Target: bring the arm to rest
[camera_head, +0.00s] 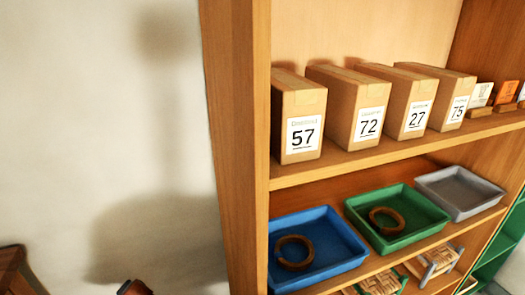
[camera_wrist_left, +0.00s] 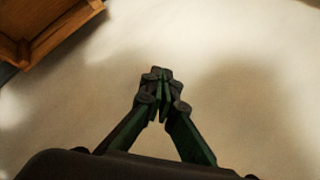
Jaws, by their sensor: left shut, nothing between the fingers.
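My left gripper (camera_wrist_left: 161,82) shows in the left wrist view with its dark and green fingers together at the tips. It is shut and empty, with a pale, bare surface behind it. In the head view no gripper fingers show clearly; a small dark and orange part (camera_head: 133,288) is cut off at the bottom edge, and I cannot tell what it is. My right gripper is in neither view.
A wooden shelf unit (camera_head: 235,130) stands right of a bare wall (camera_head: 100,120). It holds numbered boxes (camera_head: 303,112), a blue tray (camera_head: 335,262), a green tray (camera_head: 425,222) and a grey tray (camera_head: 460,190). Brown wooden furniture (camera_wrist_left: 45,25) shows upper left in the wrist view.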

